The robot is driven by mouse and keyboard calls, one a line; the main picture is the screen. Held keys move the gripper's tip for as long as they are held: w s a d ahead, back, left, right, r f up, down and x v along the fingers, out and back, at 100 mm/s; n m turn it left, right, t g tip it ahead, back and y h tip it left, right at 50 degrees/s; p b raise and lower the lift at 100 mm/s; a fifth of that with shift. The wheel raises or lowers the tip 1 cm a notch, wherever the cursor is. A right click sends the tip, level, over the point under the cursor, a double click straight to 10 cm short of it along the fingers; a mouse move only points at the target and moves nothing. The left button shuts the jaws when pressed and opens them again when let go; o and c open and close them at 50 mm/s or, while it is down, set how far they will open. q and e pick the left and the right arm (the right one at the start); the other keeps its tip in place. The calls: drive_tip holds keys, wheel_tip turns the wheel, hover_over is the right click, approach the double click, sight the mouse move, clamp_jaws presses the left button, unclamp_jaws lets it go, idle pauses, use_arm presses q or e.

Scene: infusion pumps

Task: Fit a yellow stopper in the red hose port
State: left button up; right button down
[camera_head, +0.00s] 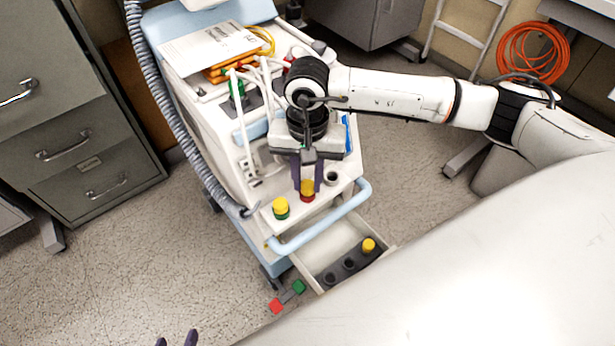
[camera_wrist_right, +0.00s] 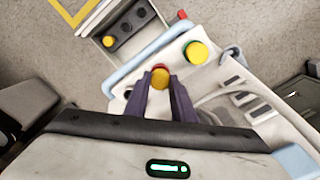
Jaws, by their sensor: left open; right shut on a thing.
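My right gripper (camera_head: 307,182) is shut on a yellow stopper (camera_head: 307,187), held directly above or in the red hose port (camera_head: 308,198) on the cart's front ledge. In the right wrist view the stopper (camera_wrist_right: 160,78) sits between the purple fingers, with the red rim (camera_wrist_right: 158,67) showing behind it. How deep it sits is hidden. To the left, the green port (camera_head: 281,214) has a yellow stopper (camera_head: 280,204) on it. Another yellow stopper (camera_head: 369,245) stands in the drawer's dark holder. My left gripper (camera_head: 177,340) is open and empty at the bottom edge, only its fingertips showing.
A dark open port (camera_head: 332,178) lies right of the red one. The cart's blue handle (camera_head: 320,222) curves in front of the ledge, above the open drawer (camera_head: 322,252). Red and green blocks (camera_head: 276,306) lie on the floor. White hoses (camera_head: 243,120) rise behind the gripper.

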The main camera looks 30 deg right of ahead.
use_arm(q)
drive_tip(key=shift+f, duration=0.2)
use_arm(e)
drive_tip(key=shift+f, duration=0.2)
drive_tip(key=c, duration=1.4)
unclamp_jaws()
use_arm(q)
drive_tip(key=shift+r, duration=0.1)
use_arm(e)
wheel_tip(320, 180, up, 2)
drive_tip(key=shift+w+r, duration=0.1)
use_arm(q)
drive_tip(key=shift+d+r+p, duration=0.15)
drive_tip(key=shift+r+p, duration=0.6)
drive_tip(key=shift+r, duration=0.1)
use_arm(e)
wheel_tip(320, 180, up, 8)
drive_tip(key=shift+r, duration=0.15)
